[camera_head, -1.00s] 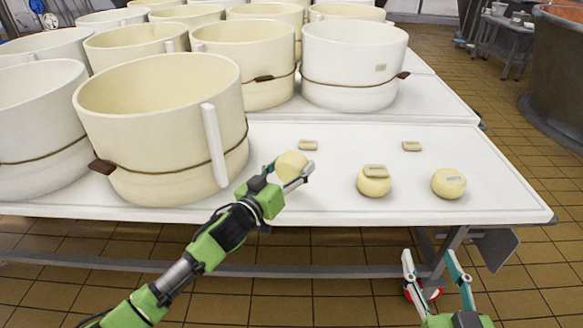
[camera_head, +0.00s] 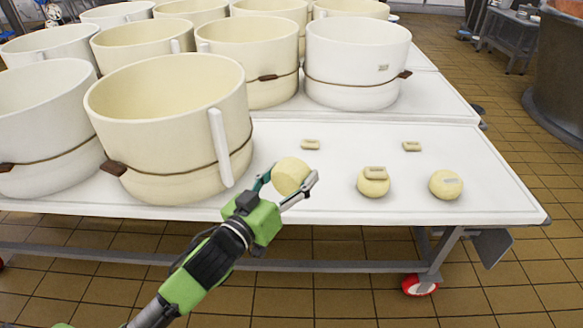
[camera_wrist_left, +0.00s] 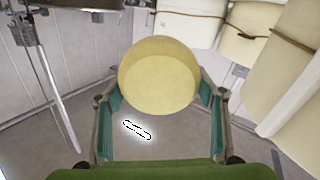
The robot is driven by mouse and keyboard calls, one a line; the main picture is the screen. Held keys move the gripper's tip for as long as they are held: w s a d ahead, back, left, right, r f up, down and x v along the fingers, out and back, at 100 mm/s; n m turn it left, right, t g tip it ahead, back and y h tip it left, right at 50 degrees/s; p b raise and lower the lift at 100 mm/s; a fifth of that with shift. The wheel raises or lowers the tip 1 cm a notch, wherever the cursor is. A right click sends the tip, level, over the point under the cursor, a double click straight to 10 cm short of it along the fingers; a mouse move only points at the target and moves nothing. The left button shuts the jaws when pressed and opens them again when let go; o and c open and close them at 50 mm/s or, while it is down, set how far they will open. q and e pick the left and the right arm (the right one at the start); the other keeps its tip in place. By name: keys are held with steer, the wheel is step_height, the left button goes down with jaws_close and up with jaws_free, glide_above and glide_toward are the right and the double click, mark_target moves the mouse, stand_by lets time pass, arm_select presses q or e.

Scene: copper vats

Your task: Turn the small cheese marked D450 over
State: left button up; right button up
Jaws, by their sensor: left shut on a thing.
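A small round pale-yellow cheese (camera_head: 290,176) is between the fingers of my left gripper (camera_head: 288,190), near the table's front edge. My left gripper is shut on it; the wrist view shows the cheese (camera_wrist_left: 158,78) between both fingers of the left gripper (camera_wrist_left: 160,100). No marking can be read on it. My right gripper is not in view.
The white table (camera_head: 330,207) has free room between the cheeses and around them. Two small beige blocks (camera_head: 311,144) (camera_head: 412,146) lie farther back. Large cream moulds (camera_head: 170,120) stand close on the left, and a white one (camera_head: 357,70) behind.

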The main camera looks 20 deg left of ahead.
arm_select(q)
steer(key=shift+s+r, duration=0.25)
steer(key=shift+s, duration=0.05)
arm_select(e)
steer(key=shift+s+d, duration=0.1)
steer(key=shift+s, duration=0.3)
